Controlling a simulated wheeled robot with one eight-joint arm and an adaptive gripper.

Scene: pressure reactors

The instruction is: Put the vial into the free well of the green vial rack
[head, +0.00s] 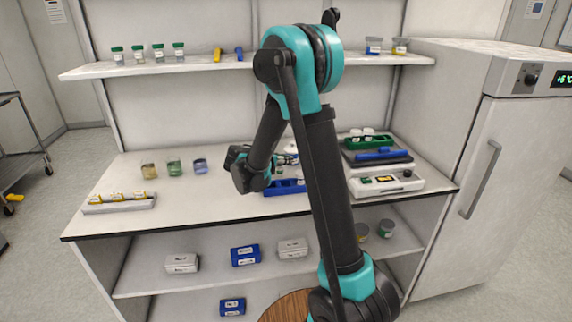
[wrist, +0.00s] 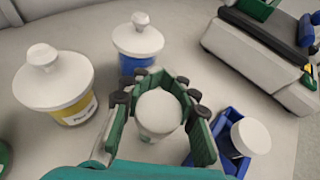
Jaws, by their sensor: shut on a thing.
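My gripper (wrist: 158,95) is shut around a white-capped vial (wrist: 158,112) in the wrist view. The green finger pads surround the vial, and its lower part is hidden. In the head view my arm hides the fingertips and the held vial. The green vial rack (head: 354,144) stands at the back right of the bench, with white-capped vials in it. Its wells are too small to tell apart. My gripper is left of this rack and apart from it.
A blue rack (head: 284,188) stands near my gripper; a white-capped vial (wrist: 251,136) is in it. Jars with yellow (wrist: 55,85) and blue (wrist: 138,45) labels stand nearby. A white instrument (head: 386,185) is in front of the green rack. A shelf (head: 215,66) hangs above.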

